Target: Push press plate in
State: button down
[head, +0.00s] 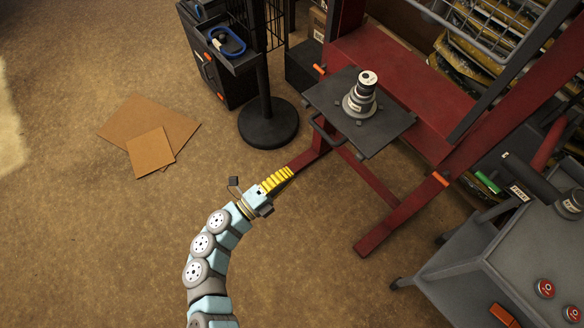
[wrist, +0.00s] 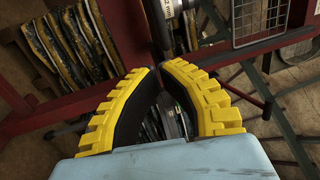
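The press plate (head: 385,136) is a dark, flat square plate with a dark handle (head: 322,132) at its front left corner. It stands out in front of the red press frame (head: 408,88) in the head view. A stepped grey and black cylindrical part (head: 361,98) stands upright on it. My gripper (head: 290,170) has yellow ribbed fingers and is below and left of the plate in the picture, apart from the handle. In the wrist view the fingertips (wrist: 161,67) come together, with nothing held between them. I cannot clearly make out the plate in the wrist view.
A round black stand base (head: 268,124) and a dark cabinet (head: 229,88) are left of the press. A grey cart (head: 480,268) stands at the lower right. Cardboard sheets (head: 150,152) lie on the floor at left. The floor around my arm is clear.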

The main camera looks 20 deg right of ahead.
jog(key=b+x, duration=0.1)
jog(key=x, duration=1.1)
jog(key=shift+w+d, duration=0.1)
